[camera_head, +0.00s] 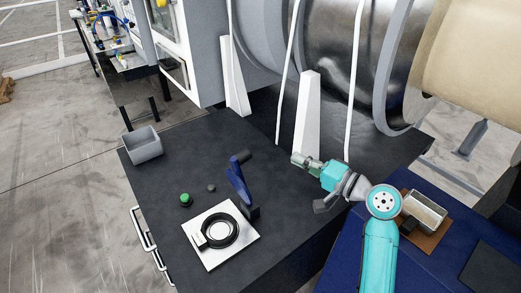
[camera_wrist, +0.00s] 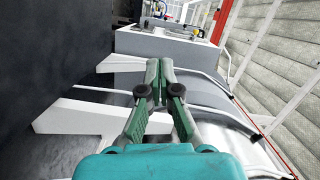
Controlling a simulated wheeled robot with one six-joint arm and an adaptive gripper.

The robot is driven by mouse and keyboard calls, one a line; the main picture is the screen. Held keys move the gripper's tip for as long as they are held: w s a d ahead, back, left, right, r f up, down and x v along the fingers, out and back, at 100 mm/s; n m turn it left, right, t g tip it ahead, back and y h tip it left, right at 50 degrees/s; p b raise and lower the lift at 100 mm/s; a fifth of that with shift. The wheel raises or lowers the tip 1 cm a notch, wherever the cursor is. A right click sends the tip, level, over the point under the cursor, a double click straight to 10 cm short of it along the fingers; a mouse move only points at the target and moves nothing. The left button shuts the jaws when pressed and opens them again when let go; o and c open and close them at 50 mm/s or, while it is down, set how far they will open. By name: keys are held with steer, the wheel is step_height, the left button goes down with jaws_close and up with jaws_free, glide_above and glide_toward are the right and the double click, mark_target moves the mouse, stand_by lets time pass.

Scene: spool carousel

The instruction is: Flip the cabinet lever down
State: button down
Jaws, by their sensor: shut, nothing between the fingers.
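A blue lever (camera_head: 238,183) stands raised on the dark cabinet top (camera_head: 160,188), with a dark grip at its upper end. It rises from a small dark base and leans a little. My gripper (camera_head: 296,160) is to the right of the lever and apart from it, near a white support. In the wrist view my gripper (camera_wrist: 159,64) has its green fingers together, with nothing between them. I cannot make out the lever in the wrist view.
A green button (camera_head: 185,200), a small dark knob (camera_head: 211,188) and a white plate (camera_head: 208,257) with a black ring (camera_head: 233,234) are near the lever. A grey bin (camera_head: 143,147) is at the far left. White supports (camera_head: 308,115) and a large metal drum (camera_head: 340,55) stand behind.

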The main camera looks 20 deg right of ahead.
steer(key=shift+d+r, duration=0.1)
steer(key=shift+r, duration=0.1)
steer(key=w+a+f, duration=0.1)
steer(key=w+a, duration=0.6)
steer(key=a, duration=0.2)
steer(key=shift+w, duration=0.25)
stand_by(0.3)
steer(key=shift+f, duration=0.1)
